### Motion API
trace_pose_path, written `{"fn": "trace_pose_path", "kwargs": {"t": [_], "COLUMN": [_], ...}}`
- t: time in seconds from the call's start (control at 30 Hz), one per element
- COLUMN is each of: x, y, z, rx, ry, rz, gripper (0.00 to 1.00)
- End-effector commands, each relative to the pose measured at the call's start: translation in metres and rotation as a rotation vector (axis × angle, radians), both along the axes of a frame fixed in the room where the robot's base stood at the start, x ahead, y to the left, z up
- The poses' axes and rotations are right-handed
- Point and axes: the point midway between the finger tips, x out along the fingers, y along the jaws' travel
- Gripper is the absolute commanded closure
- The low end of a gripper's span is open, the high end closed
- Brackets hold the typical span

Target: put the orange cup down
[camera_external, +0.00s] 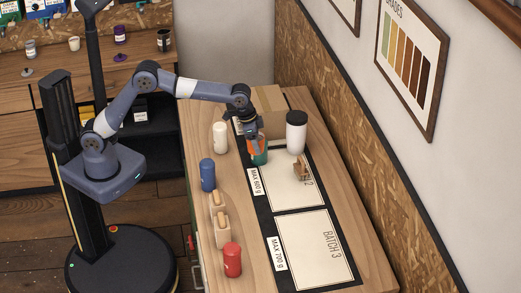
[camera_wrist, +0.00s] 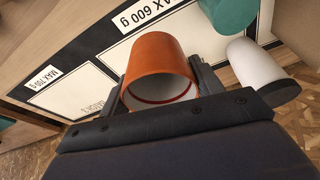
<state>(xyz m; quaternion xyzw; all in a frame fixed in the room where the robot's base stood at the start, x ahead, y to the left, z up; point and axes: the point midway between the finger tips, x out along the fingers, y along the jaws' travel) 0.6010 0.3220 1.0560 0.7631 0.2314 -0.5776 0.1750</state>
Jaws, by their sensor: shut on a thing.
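The orange cup (camera_wrist: 158,58) is between the two fingers of my gripper (camera_wrist: 162,85) in the wrist view, its open mouth turned towards the camera. In the external view my gripper (camera_external: 254,140) is shut on the orange cup (camera_external: 253,149), which is mostly hidden by the fingers and small there. It is near the far-left corner of the BATCH 2 sheet (camera_external: 285,192). A teal cup (camera_external: 262,157) shows right by it; it also shows at the top right of the wrist view (camera_wrist: 231,12). I cannot tell whether the orange cup touches the surface.
A white cup with a black top (camera_external: 297,135) stands to the right. A small wooden item (camera_external: 301,168) is on the BATCH 2 sheet. White (camera_external: 220,137), blue (camera_external: 207,175) and red (camera_external: 232,260) containers line the left edge. The BATCH 3 sheet (camera_external: 310,258) is clear. A cardboard box (camera_external: 270,99) stands behind.

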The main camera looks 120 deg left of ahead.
Motion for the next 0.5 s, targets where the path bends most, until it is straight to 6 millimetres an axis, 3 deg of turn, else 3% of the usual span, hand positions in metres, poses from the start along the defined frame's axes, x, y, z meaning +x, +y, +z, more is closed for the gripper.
{"fn": "trace_pose_path", "kwargs": {"t": [0.03,0.37,0.5], "x": [-0.001,0.000,-0.001], "y": [-0.004,-0.004,-0.005], "z": [-0.014,-0.059,-0.086], "rx": [-0.005,-0.004,-0.005], "ry": [0.008,0.006,0.007], "rz": [-0.004,-0.005,-0.005], "gripper": [0.63,0.63,0.63]}}
